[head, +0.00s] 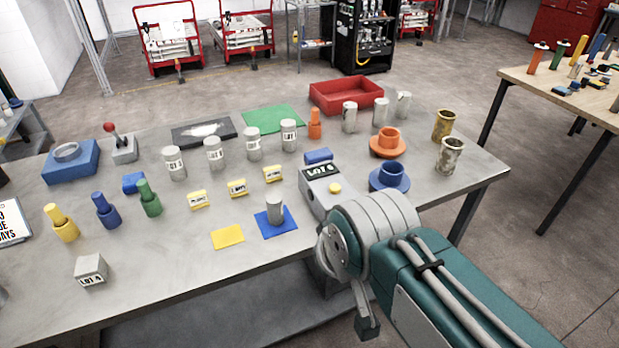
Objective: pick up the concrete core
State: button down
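Several grey concrete cores stand upright on the grey table. A plain core (275,210) stands on a blue mat (289,229) at front centre. Labelled cores form a row behind it: one at left (174,164), one beside it (213,152), and others further right (289,135). Paler, marked cores (349,117) stand near the red tray. My arm reaches in from the lower right. A narrow dark-tipped part (366,318) hangs below its rounded joint, and may belong to my gripper. The fingers cannot be made out clearly, and no core is visibly held.
A grey LOT 6 block (322,185) and a blue flanged ring (390,178) stand close beyond my arm. Yellow tags (237,188) lie between the cores and the blue mat. A yellow mat (228,237) lies left of it.

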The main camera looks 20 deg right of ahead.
aim_at(273, 201)
jog(key=j+z, duration=0.75)
jog(key=j, duration=0.3)
jog(key=j+z, duration=0.4)
jog(key=j, duration=0.15)
